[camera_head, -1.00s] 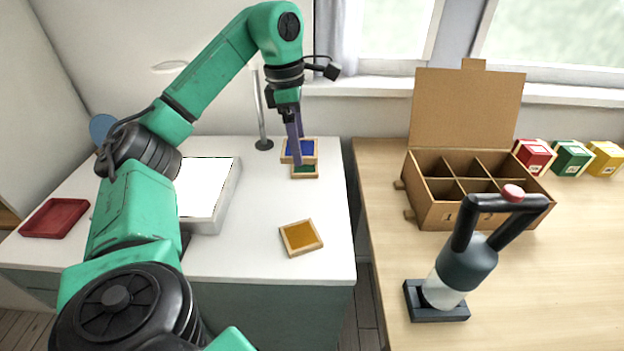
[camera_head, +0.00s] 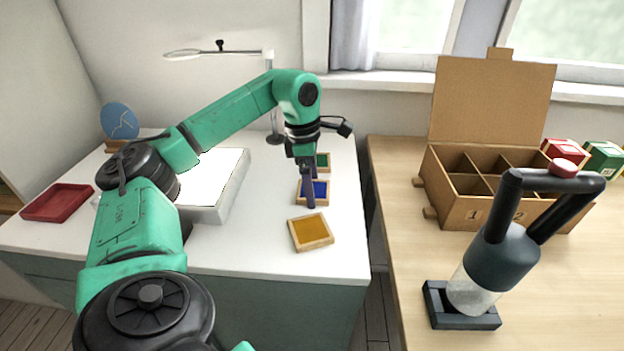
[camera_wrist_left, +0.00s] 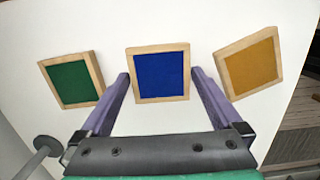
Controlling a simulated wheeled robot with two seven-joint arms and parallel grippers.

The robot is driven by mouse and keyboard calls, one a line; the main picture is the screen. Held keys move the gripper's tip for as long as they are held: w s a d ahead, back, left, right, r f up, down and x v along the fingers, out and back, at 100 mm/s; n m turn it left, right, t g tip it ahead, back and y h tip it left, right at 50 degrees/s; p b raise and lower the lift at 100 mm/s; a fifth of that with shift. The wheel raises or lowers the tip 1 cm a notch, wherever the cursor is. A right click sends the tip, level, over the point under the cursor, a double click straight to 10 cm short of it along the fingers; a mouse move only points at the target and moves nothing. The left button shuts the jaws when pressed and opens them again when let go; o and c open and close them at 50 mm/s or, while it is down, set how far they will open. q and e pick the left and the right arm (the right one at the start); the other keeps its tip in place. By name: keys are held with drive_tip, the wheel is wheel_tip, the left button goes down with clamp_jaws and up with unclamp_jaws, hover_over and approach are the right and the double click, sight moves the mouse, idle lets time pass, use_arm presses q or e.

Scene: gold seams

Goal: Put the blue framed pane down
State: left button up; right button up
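The blue framed pane (camera_head: 316,192) has a light wood frame and lies flat at or just above the white table, between the green and amber panes. My left gripper (camera_head: 311,200) points down over it. In the left wrist view the two fingers (camera_wrist_left: 160,76) lie close against opposite sides of the blue pane (camera_wrist_left: 160,74), so the gripper looks shut on it. The green framed pane (camera_head: 323,161) lies behind and the amber framed pane (camera_head: 311,233) in front, both apart from it. My right gripper is not in view.
A white light panel (camera_head: 222,185) and a red tray (camera_head: 57,203) are to the left on the white table (camera_head: 265,250). Right of a gap, a wooden table (camera_head: 400,190) holds an open compartment box (camera_head: 455,210) and a dark handled tool (camera_head: 497,265).

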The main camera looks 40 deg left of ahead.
use_arm(q)
drive_tip(key=shift+r, duration=0.2)
wheel_tip(320, 180, up, 3)
drive_tip(key=shift+a+p, duration=0.15)
drive_tip(key=shift+p, duration=0.35)
wheel_tip(320, 180, up, 9)
drive_tip(key=s+p, duration=0.1)
drive_tip(key=p, duration=0.2)
drive_tip(key=shift+a, duration=0.45)
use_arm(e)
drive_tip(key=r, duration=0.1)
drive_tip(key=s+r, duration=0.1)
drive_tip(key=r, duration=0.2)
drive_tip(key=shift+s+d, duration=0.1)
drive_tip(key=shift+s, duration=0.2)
use_arm(q)
drive_tip(key=shift+f, duration=0.1)
